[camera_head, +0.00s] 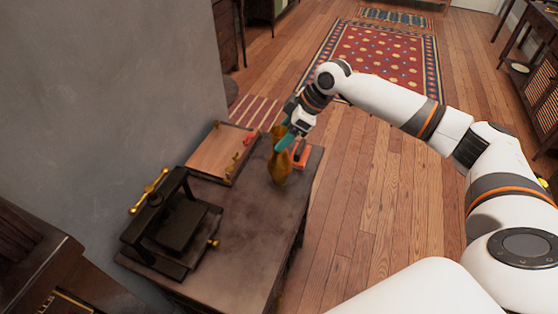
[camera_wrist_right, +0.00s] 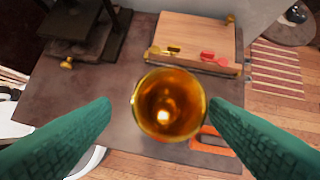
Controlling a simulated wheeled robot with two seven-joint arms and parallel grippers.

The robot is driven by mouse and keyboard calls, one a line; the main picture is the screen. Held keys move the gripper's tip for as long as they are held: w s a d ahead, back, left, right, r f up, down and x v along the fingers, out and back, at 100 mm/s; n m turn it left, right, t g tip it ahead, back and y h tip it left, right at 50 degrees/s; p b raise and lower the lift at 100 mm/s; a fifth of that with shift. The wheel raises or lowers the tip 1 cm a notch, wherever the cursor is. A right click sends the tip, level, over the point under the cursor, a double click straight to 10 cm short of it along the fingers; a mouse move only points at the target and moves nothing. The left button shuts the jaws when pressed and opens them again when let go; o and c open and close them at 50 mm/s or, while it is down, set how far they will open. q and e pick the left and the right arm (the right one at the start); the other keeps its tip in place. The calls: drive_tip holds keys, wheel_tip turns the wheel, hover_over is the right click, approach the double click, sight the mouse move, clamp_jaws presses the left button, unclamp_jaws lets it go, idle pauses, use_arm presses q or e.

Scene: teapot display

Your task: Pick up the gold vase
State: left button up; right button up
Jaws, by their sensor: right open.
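The gold vase (camera_head: 280,166) stands upright on the dark table (camera_head: 240,213) near its right edge in the head view. In the right wrist view I look down into the round mouth of the vase (camera_wrist_right: 168,103). My right gripper (camera_head: 287,139) is open at the upper part of the vase. Its two green fingers (camera_wrist_right: 158,112) lie on either side of the vase's mouth in the wrist view. The right finger looks very close to the rim, and the left one shows a gap. I cannot tell whether either touches. My left gripper is not in view.
A black press with a gold handle (camera_head: 173,228) stands at the table's front left. A wooden board (camera_head: 215,152) with small red and gold items lies at the back. An orange item (camera_head: 301,154) lies just right of the vase. A grey wall borders the left.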

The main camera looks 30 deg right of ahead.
sight(276, 142)
drive_tip(key=shift+w+d+p+x, duration=0.15)
drive_tip(key=shift+p+x, duration=0.1)
drive_tip(key=shift+x, duration=1.15)
drive_tip(key=shift+w+d+p+x, duration=0.1)
drive_tip(key=shift+p+x, duration=0.15)
drive_tip(key=shift+x, duration=1.15)
clamp_jaws()
